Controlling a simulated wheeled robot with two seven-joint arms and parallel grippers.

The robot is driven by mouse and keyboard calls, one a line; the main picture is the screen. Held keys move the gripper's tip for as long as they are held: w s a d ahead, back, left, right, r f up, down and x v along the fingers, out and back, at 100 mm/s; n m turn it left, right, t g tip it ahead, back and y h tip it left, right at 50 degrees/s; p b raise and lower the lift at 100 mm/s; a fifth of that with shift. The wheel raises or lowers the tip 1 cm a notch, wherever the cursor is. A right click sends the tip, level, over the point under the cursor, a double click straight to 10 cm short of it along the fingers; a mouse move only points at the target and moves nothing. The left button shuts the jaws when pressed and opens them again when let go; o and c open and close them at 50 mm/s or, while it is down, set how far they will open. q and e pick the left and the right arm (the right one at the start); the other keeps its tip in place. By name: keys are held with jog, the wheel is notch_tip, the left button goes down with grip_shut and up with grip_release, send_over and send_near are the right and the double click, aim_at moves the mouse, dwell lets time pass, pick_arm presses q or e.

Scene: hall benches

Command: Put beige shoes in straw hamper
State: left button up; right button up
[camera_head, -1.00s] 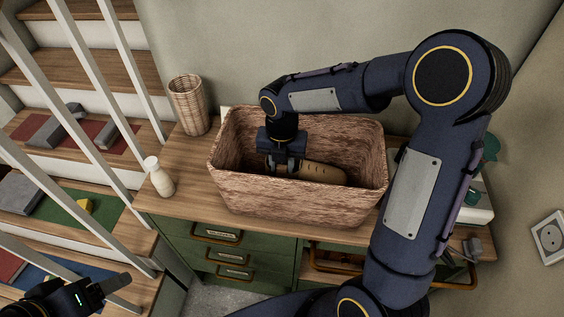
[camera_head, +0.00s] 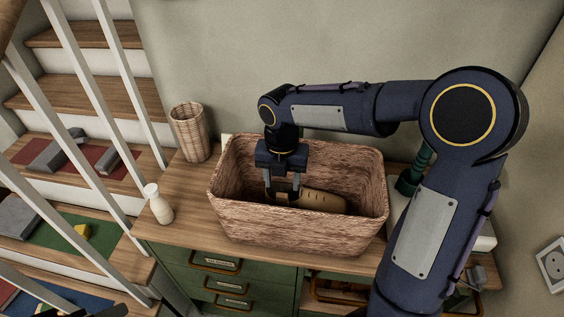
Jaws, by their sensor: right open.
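The straw hamper (camera_head: 300,228) is a brown woven open-topped box on top of the wooden cabinet. A beige shoe (camera_head: 323,201) lies inside it, towards the right; its left end is partly behind my gripper. I cannot tell whether a second shoe lies under or beside it. My right gripper (camera_head: 282,194) points down into the hamper with its fingers apart, at the left end of the shoe. My left gripper is not clearly visible; only a dark part of my left arm shows at the bottom left edge.
A tall wicker basket (camera_head: 190,132) and a white bottle (camera_head: 158,204) stand on the cabinet top (camera_head: 185,225) left of the hamper. A green object (camera_head: 413,172) stands to the right, behind my arm. A stair railing (camera_head: 75,155) rises at the left; a wall closes the back.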

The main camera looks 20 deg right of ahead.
notch_tip(320, 180, up, 7)
jog(key=shift+r, duration=0.2)
jog(key=shift+a, duration=0.1)
dwell(0.5)
